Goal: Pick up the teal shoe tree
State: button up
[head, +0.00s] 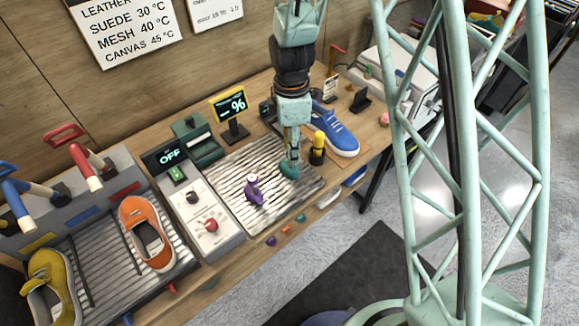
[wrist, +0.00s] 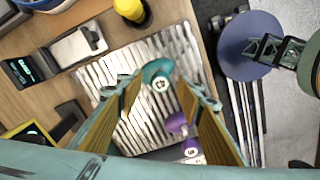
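The teal shoe tree (head: 289,171) lies on the ridged metal tray (head: 228,172), near its right part, below my gripper (head: 292,152). In the wrist view the teal shoe tree (wrist: 157,69) lies just beyond the fingertips, its white numbered end facing the gap between them. My gripper (wrist: 161,86) is open, with one finger to each side and nothing held. Whether the fingertips reach down beside the shoe tree is unclear. A purple shoe tree (head: 254,191) lies on the same tray to the left; it also shows in the wrist view (wrist: 176,122), near the right finger.
A yellow-capped bottle (head: 318,146) and a blue sneaker (head: 338,132) stand to the right of the tray. A percent display (head: 231,107) stands behind it. A control box (head: 203,215) and an orange shoe (head: 147,233) are to the left.

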aim_at(292, 172)
jog(key=shift+f, duration=1.9)
jog(key=shift+c, duration=0.4)
grip_shut()
